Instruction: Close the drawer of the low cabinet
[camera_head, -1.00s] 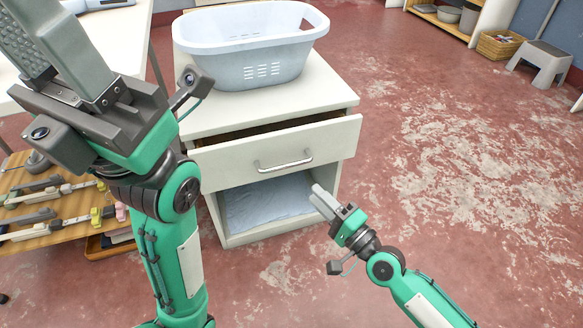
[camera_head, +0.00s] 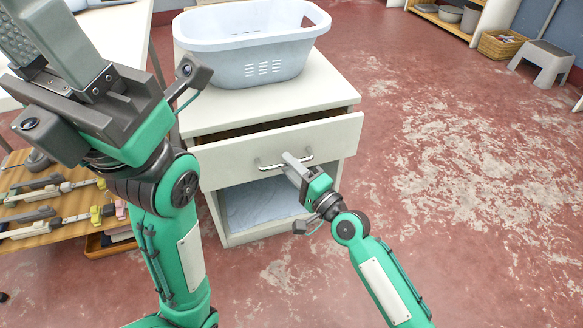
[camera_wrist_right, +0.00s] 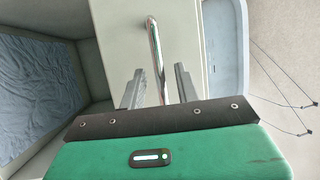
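The low cabinet (camera_head: 350,95) is white, and its drawer (camera_head: 225,168) stands partly pulled out, with a dark gap behind the top of its front. The drawer has a metal bar handle (camera_head: 268,166), which also shows in the right wrist view (camera_wrist_right: 153,45). My right gripper (camera_head: 290,163) is at the handle's right part. In the right wrist view its two fingers stand apart, one on each side of the bar, with gaps visible. My left gripper (camera_head: 45,45) is raised at the upper left, away from the drawer and partly cut off; its opening is unclear.
A pale laundry basket (camera_head: 245,45) stands on the cabinet top. A blue cloth (camera_head: 255,205) lies in the open compartment below the drawer. A low wooden rack (camera_head: 60,205) with tools is at the left. The floor to the right is clear up to a grey stool (camera_head: 543,62).

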